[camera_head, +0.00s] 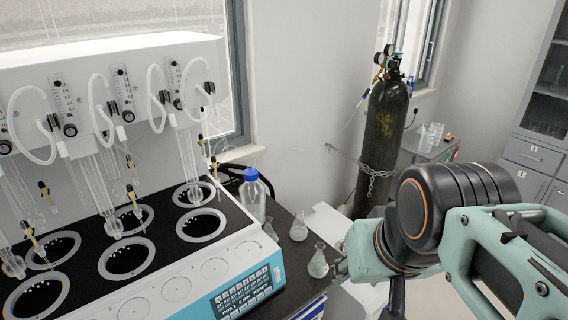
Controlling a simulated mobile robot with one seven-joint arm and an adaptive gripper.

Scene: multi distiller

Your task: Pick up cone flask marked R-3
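Several small glass cone flasks stand on the dark bench top beside the distiller. One flask (318,263) with pale contents is at the front, close to the left end of my arm. A second flask (299,229) stands behind it. A third flask (270,231) is partly hidden beside the distiller. No R-3 mark is readable on any of them. My gripper (341,268) shows only in small part at the left end of my arm, right of the front flask. My arm hides most of it, and I cannot tell whether its fingers are open or whether it touches the flask.
The white distiller (176,288) with black wells and tubing fills the left. A blue-capped bottle (252,196) stands behind the flasks. A chained dark gas cylinder (382,140) stands at the back. A side table with glassware (428,145) and grey cabinet (530,155) are at right.

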